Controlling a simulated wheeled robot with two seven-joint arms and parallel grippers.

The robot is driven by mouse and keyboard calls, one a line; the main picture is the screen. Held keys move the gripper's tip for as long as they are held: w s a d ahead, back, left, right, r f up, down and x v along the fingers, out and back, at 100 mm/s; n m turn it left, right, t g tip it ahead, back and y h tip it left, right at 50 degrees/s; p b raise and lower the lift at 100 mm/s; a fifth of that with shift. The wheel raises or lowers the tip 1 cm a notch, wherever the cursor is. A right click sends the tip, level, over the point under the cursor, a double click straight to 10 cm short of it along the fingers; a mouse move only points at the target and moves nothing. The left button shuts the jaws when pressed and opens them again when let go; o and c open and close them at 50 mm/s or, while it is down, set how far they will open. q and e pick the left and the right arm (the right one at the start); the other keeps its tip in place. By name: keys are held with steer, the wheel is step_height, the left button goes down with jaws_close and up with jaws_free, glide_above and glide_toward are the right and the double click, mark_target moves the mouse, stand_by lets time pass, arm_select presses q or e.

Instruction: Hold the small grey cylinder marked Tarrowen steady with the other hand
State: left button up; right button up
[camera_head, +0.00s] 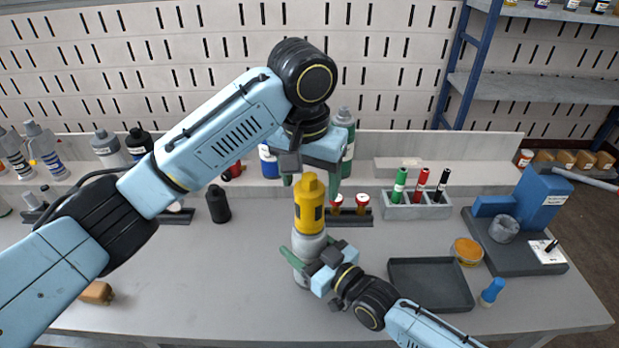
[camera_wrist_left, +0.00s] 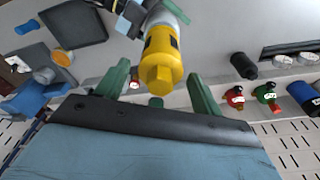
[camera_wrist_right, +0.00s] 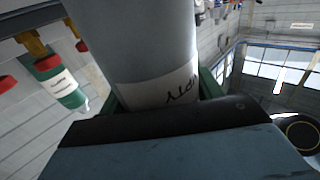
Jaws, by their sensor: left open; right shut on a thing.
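The grey cylinder (camera_head: 308,244) stands upright near the middle of the bench with a yellow piece (camera_head: 309,212) on its top. My right gripper (camera_head: 314,258) is shut around the grey cylinder from the front right. The right wrist view shows its grey side (camera_wrist_right: 155,40) and a white label with partly hidden handwriting, which I cannot fully read. My left gripper (camera_head: 311,184) is open above, with its green fingers on either side of the yellow piece's narrow top. In the left wrist view the yellow piece (camera_wrist_left: 162,55) shows between the open fingers, with gaps beside it.
A dark empty tray (camera_head: 430,282) lies right of the cylinder. A marker holder (camera_head: 416,210) and a low rack with red-topped items (camera_head: 350,217) stand behind. A black bottle (camera_head: 218,204) is to the left. A blue-topped item (camera_head: 491,291) stands by the tray. The left bench is mostly clear.

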arm_select(q)
steer(key=shift+m, duration=0.5)
steer(key=m, duration=0.2)
steer(key=shift+m, duration=0.4)
steer(key=m, duration=0.3)
steer(key=shift+h, duration=0.3)
steer(key=shift+m+g, duration=0.3)
steer(key=m, duration=0.3)
steer(key=shift+m+g, duration=0.3)
steer(key=shift+m, duration=1)
